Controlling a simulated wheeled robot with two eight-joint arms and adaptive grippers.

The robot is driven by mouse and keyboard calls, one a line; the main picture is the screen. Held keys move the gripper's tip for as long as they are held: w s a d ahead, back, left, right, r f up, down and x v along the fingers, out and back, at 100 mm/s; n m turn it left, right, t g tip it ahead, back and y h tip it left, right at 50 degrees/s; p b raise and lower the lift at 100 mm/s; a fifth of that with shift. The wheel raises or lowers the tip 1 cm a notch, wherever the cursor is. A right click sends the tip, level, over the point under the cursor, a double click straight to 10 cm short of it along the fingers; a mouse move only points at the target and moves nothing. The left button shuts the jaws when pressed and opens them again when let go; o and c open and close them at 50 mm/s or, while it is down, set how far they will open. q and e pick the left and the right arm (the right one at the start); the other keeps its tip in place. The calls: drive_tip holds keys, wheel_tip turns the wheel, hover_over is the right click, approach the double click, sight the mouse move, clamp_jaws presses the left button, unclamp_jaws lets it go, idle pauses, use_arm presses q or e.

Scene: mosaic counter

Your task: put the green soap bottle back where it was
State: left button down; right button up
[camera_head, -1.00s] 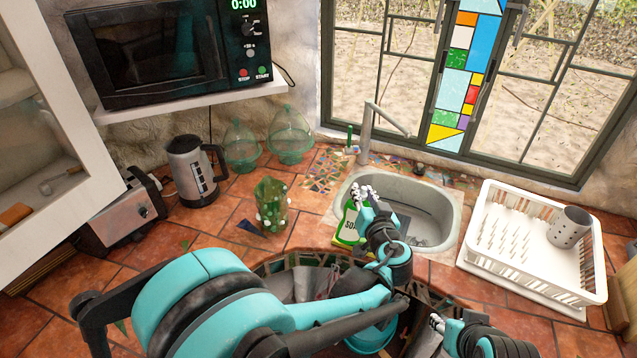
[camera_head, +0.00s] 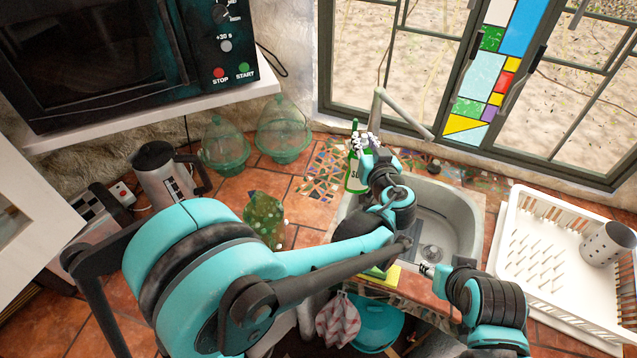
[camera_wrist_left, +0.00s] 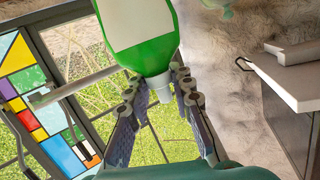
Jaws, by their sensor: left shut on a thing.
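The green soap bottle (camera_head: 355,180) has a white label and shows at the back left corner of the sink. My left gripper (camera_head: 366,146) is shut on it near its top. In the left wrist view the bottle (camera_wrist_left: 150,52) fills the top middle, and the left fingers (camera_wrist_left: 160,95) close around its narrow pale neck end. Whether its base touches the counter I cannot tell. My right gripper (camera_head: 428,270) is at the sink's front edge, partly hidden, and its jaws are unclear.
The grey sink (camera_head: 465,215) has a tap (camera_head: 402,113) behind it. A thin green item (camera_head: 355,126) stands near the tap. A yellow-green sponge (camera_head: 384,276) lies at the front edge.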

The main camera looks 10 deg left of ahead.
use_arm(q)
drive_tip(key=shift+w+a, duration=0.2)
drive_tip(key=shift+w, duration=0.05)
drive_tip(key=w+a+f+b, duration=0.3)
drive_tip(key=a+f+b, duration=0.1)
drive_tip(key=a+f, duration=0.7)
drive_tip(key=shift+f, duration=0.1)
drive_tip(key=c, duration=1.5)
unclamp_jaws()
drive_tip(key=shift+w, duration=0.1)
drive_tip(key=shift+o, duration=0.9)
